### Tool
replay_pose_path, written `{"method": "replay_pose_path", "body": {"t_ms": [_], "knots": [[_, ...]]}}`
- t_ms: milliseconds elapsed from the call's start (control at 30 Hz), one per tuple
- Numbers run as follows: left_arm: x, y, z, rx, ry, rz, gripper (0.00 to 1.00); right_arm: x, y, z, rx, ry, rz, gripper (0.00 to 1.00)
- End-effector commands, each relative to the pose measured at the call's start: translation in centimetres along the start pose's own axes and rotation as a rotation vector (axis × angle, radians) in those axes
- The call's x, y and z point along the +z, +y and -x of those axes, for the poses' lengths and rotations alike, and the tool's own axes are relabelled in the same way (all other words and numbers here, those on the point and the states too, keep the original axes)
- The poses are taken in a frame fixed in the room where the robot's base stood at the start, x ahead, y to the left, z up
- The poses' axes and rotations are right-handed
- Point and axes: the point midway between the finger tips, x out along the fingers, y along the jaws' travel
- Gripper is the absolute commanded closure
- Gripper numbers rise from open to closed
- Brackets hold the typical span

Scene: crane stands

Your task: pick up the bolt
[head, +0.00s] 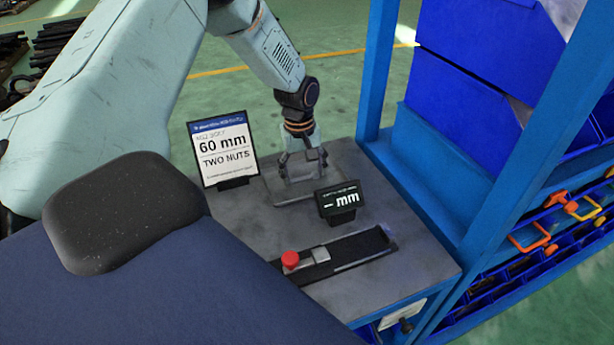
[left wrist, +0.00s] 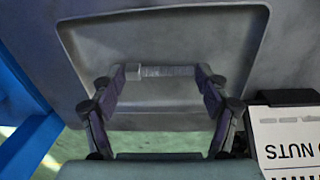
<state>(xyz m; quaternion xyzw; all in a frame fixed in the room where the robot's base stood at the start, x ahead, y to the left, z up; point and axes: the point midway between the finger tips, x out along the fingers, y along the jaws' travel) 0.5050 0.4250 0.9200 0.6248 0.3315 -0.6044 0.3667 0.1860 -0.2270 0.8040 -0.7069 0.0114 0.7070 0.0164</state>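The bolt (left wrist: 165,71) is a small grey threaded rod with a pale head at its left end, seen in the left wrist view over a shallow grey tray (left wrist: 235,35). My left gripper (left wrist: 160,74) has its two fingers spread wide, with the bolt lengthwise between the fingertips. I cannot tell whether the tips touch its ends. In the head view my left gripper (head: 304,157) points down over the tray (head: 285,201) on the grey bench, and the bolt is not clear there. My right gripper is not in view.
A sign reading "60 mm TWO NUTS" (head: 223,150) stands left of the tray. A small black display (head: 340,202) stands close on the right. A measuring slide (head: 345,252) with a red knob lies in front. A blue rack (head: 440,190) with bins borders the right side.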

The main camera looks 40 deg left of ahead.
Motion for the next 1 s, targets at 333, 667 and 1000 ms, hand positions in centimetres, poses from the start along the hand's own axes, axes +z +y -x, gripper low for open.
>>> {"method": "replay_pose_path", "body": {"t_ms": [333, 667, 1000], "knots": [[-0.1, -0.1, 0.0, 0.000, 0.000, -0.001, 0.58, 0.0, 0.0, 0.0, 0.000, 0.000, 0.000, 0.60], [-0.1, -0.1, 0.4, 0.001, 0.000, -0.001, 0.62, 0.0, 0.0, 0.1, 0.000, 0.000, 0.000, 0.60], [-0.1, 0.4, 6.5, 0.005, 0.001, -0.001, 0.63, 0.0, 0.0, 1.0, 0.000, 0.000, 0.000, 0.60]]}}
